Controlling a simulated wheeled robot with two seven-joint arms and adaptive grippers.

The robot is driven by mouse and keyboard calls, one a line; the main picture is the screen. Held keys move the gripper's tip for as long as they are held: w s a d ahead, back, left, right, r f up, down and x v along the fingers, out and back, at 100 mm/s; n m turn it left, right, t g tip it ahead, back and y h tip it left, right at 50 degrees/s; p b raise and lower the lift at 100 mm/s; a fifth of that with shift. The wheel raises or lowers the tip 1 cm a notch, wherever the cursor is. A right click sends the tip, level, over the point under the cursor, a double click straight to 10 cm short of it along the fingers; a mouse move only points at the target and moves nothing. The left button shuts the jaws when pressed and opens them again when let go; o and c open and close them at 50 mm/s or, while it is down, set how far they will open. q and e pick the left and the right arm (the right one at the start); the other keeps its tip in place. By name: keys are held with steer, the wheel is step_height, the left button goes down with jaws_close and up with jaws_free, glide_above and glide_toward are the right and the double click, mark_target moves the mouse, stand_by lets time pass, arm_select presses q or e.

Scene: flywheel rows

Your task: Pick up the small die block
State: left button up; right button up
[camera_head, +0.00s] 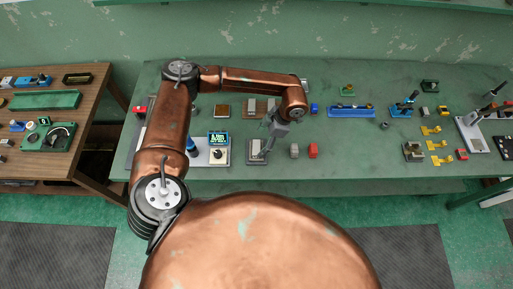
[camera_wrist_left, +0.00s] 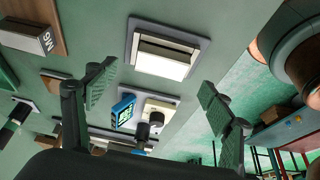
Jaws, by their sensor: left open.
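A grey block marked "M6" (camera_wrist_left: 32,38) sits on a brown wooden board at the upper left of the left wrist view. It looks like a die block, but I cannot tell for sure that it is the small one. In the head view, grey blocks on a brown board (camera_head: 251,107) show partly behind my left wrist. My left gripper (camera_head: 266,143) hangs over the grey plate in the middle of the bench; in the left wrist view its fingers (camera_wrist_left: 160,105) are wide apart with nothing held between them. My right gripper is not in view.
A grey-framed plate (camera_wrist_left: 162,48) with a pale block lies near the fingers. A device with a lit screen (camera_head: 219,138) stands left of my gripper. A grey block (camera_head: 294,151) and a red block (camera_head: 313,151) stand to the right. The bench front between them and the yellow parts is clear.

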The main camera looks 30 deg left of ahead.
mark_target(257, 147)
arm_select(q)
steer(key=x, duration=0.4)
steer(key=shift+s+f+p, duration=0.15)
steer(key=shift+f+p, duration=0.1)
steer(key=shift+p, duration=0.15)
steer(key=c, duration=2)
jaws_close()
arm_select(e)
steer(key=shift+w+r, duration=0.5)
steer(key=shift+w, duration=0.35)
